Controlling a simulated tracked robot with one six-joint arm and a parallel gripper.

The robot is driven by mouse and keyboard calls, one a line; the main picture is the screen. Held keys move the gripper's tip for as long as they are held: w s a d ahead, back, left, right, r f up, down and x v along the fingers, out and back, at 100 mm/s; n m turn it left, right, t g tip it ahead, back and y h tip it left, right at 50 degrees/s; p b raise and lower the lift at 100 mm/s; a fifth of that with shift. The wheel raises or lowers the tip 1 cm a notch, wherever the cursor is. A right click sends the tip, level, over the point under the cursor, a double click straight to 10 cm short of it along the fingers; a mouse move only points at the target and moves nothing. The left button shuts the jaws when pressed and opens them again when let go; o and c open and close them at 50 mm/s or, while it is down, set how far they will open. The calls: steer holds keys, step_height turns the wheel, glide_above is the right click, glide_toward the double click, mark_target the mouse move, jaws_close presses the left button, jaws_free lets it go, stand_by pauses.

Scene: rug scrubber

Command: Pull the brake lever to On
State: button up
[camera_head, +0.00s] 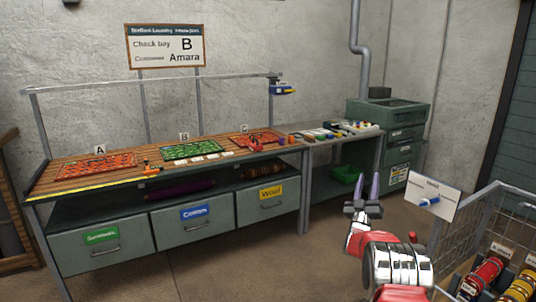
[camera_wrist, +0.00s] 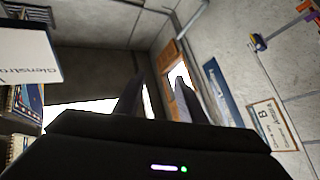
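I cannot make out a part clearly marked as the brake lever. A white plate (camera_head: 447,189) with small lettering, too blurred to read surely, stands at right in the head view. A blue handle-like piece (camera_head: 429,202) sits on its lower part; I cannot tell whether it is the lever. My gripper (camera_head: 367,187) is raised left of this plate, apart from it, with its two fingers pointing up. The fingers also show in the wrist view (camera_wrist: 158,95), spread with an empty gap between them. No lever shows between them.
A long workbench (camera_head: 75,195) bears rugs at labels A, B and C, over labelled drawers. A blue device (camera_head: 283,88) hangs from its rail. A green cabinet (camera_head: 402,115) stands at the back. A wire cart (camera_head: 462,232) with rolled rugs is at right. Floor shows before the bench.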

steer(key=s+a+r+n+g+y, duration=0.1)
steer(key=s+a+r+g+y, duration=0.4)
steer(key=s+a+r+y, duration=0.45)
steer(key=s+a+r+g, duration=0.2)
steer(key=s+a, duration=0.4)
steer(key=s, duration=0.2)
steer(key=s+a+f+g, duration=0.2)
steer(key=s+f+g, duration=0.1)
steer(key=s, duration=1.1)
steer(key=s+a+f+g, duration=0.2)
steer(key=s+f, duration=0.4)
steer(key=s, duration=0.8)
steer(key=s+a+f+m+g, duration=0.1)
steer(key=s+f+g, duration=0.3)
steer(key=s, duration=1.1)
steer(key=shift+a+f+g, duration=0.4)
steer(key=shift+a+f, duration=0.1)
steer(key=shift+a, duration=0.3)
steer(key=shift+w+y, duration=0.1)
steer(key=shift+y, duration=0.15)
